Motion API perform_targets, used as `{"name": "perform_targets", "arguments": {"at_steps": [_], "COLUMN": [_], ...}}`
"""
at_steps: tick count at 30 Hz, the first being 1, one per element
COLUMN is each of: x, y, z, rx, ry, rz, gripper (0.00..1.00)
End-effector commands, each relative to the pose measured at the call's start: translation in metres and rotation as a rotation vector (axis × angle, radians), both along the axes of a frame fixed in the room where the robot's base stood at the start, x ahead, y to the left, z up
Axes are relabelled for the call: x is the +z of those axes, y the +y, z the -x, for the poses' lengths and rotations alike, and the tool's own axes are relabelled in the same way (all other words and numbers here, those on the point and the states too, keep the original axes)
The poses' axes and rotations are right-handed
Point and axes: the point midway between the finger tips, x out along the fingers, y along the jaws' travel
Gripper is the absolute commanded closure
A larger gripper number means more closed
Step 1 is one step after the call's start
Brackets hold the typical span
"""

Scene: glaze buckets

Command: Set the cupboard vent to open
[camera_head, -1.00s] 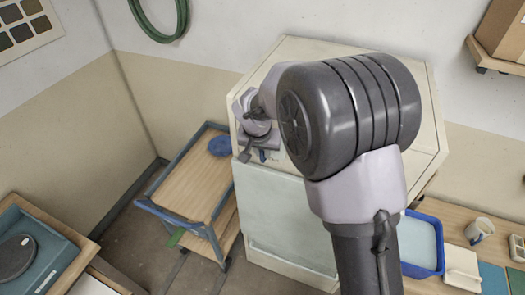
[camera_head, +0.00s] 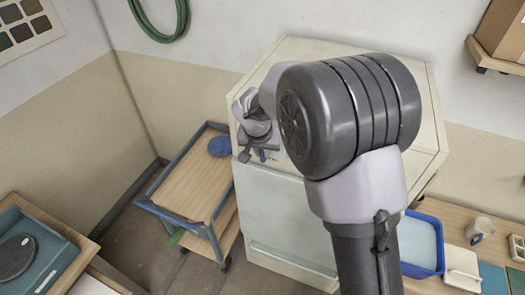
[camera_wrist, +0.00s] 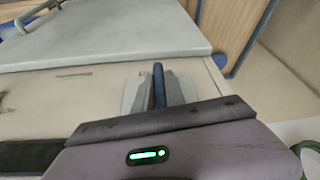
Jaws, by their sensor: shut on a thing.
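The cream cupboard (camera_head: 418,115) stands against the wall, with a pale door (camera_head: 285,215) on its front. My gripper (camera_head: 254,153) is at the upper left of the cupboard's front, above the door. In the wrist view my gripper (camera_wrist: 159,92) is shut on a narrow blue vent lever (camera_wrist: 158,86), which shows between the two grey fingers. The cream face of the cupboard (camera_wrist: 60,95) lies right behind the fingers.
A blue-framed trolley (camera_head: 185,190) with a round blue lid (camera_head: 220,146) stands close left of the cupboard. A blue tub (camera_head: 423,245) and a cup (camera_head: 479,230) are on the bench at right. A wall shelf carries a cardboard box (camera_head: 503,35).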

Motion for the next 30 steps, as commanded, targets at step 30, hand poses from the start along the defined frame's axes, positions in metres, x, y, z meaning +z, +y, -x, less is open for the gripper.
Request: {"name": "perform_targets", "arguments": {"at_steps": [30], "x": [0.0], "y": [-0.08], "z": [0.029], "rx": [0.001], "ry": [0.0], "rz": [0.001], "gripper": [1.0]}}
